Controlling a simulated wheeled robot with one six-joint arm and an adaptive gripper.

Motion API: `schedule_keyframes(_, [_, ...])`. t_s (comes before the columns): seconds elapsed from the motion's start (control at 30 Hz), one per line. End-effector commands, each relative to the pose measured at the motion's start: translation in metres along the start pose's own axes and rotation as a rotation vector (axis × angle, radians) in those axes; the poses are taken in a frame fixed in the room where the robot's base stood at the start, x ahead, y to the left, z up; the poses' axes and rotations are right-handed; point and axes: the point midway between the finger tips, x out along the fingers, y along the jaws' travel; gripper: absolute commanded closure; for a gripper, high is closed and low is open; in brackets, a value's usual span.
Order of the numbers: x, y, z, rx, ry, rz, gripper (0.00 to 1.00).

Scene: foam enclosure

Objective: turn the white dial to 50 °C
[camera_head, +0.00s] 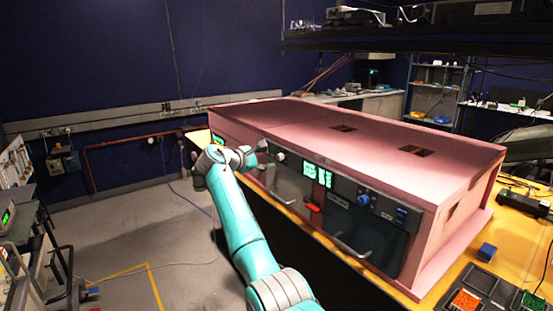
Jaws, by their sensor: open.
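The pink foam enclosure (330,133) stands on a yellow-topped bench, with a dark panel along its front. A small white dial (281,156) sits near the left end of that panel. A lit green display (318,175) is to its right; its digits are too small to read. My gripper (262,148) is at the end of the teal arm, just left of the dial and close to the panel. Its jaws are open but small in view, and I cannot tell whether they touch the dial.
Blue knobs (363,200) and a red part (315,211) are farther right on the panel. Metal handles (350,249) stick out below. A blue block (487,251) and trays of small parts (466,301) lie on the bench at right. The grey floor at left is mostly clear.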

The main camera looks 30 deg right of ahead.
Motion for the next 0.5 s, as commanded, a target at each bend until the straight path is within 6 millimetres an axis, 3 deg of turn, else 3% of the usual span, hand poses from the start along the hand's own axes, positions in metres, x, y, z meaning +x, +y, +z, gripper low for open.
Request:
schedule_keyframes(0.2, [0.041, 0.0, 0.001, -0.001, -0.001, -0.001, 0.46])
schedule_keyframes(0.5, [0.067, -0.001, 0.0, 0.0, 0.001, 0.0, 0.46])
